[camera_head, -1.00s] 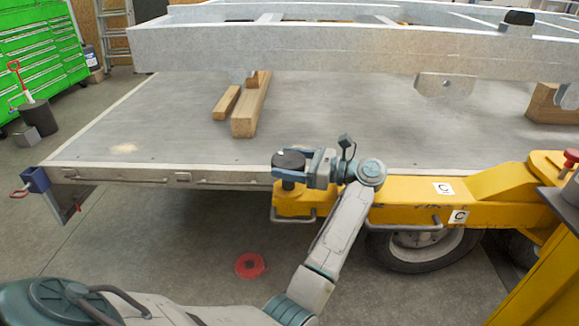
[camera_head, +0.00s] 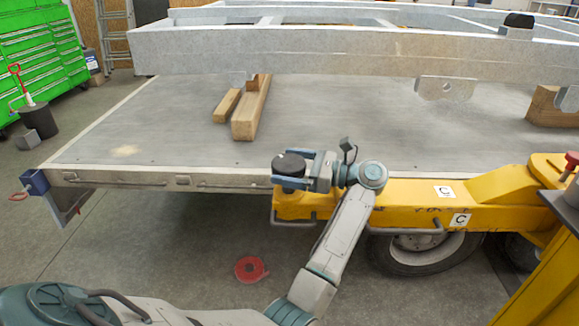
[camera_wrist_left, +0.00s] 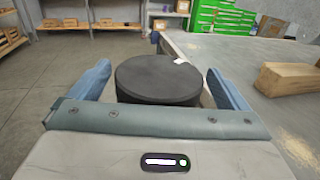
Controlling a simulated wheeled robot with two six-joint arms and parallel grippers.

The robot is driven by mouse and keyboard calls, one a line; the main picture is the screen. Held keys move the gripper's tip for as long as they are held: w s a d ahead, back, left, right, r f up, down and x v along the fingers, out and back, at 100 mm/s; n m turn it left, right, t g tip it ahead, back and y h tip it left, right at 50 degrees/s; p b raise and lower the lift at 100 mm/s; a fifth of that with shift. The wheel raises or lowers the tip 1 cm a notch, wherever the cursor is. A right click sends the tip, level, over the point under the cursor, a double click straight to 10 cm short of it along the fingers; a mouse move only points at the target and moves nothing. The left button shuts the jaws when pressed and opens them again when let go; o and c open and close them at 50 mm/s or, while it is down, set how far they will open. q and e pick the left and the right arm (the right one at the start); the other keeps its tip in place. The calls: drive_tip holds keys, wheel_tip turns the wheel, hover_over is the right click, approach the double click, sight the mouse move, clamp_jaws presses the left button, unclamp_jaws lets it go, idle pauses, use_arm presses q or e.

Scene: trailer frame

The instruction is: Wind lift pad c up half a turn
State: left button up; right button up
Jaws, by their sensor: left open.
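Lift pad c is a round black pad (camera_head: 288,163) at the left end of a yellow lift arm (camera_head: 400,200) that carries white C labels. My left gripper (camera_head: 290,169) is at the pad, level with it, coming in from the right in the head view. It is open, with one blue finger on each side of the pad. In the left wrist view the black pad (camera_wrist_left: 158,80) sits between the two fingers, with a gap showing on both sides. A small white mark shows on its top. The pad's stem is mostly hidden. My right gripper is not in view.
The grey trailer deck edge (camera_head: 120,179) runs close behind the pad. The galvanised frame (camera_head: 300,52) hangs above the deck. Wooden blocks (camera_head: 250,110) lie on the deck. A red disc (camera_head: 250,269) lies on the floor below. A wheel (camera_head: 420,248) stands under the yellow arm.

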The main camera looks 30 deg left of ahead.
use_arm(q)
drive_tip(key=b+v, duration=0.2)
drive_tip(key=v, duration=0.7)
drive_tip(key=shift+w+d+f, duration=0.1)
drive_tip(key=shift+w+d, duration=0.1)
drive_tip(key=shift+d, duration=0.15)
drive_tip(key=shift+w+d, duration=0.1)
drive_tip(key=shift+d, duration=0.25)
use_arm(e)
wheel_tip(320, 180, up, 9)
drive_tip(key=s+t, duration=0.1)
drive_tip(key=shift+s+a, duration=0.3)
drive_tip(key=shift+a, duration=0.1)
use_arm(q)
drive_tip(key=shift+a, duration=0.1)
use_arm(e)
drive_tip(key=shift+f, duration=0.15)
